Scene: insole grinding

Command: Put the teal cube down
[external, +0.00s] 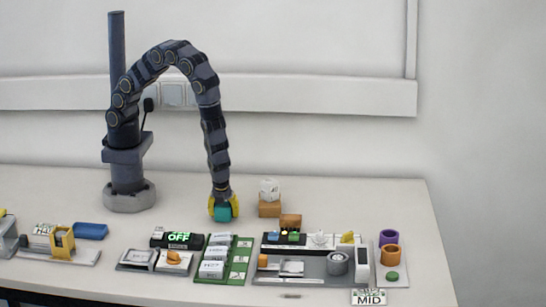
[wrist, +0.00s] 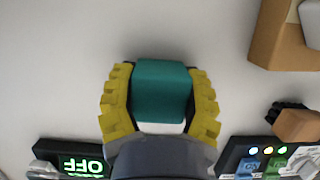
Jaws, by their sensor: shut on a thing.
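The teal cube (external: 223,213) is between the yellow fingers of my gripper (external: 221,205) in the external view, low over the table or touching it; I cannot tell which. In the wrist view the teal cube (wrist: 161,90) sits between both yellow fingers of my gripper (wrist: 160,98), one on each side. My gripper is shut on it. Part of a white surface shows just below the cube in the wrist view.
Orange-brown blocks (external: 270,208) with a white piece on top stand right of my gripper. A black display reading OFF (external: 178,239) and a green tray (external: 240,262) are in front. A grey station (external: 315,268) lies front right.

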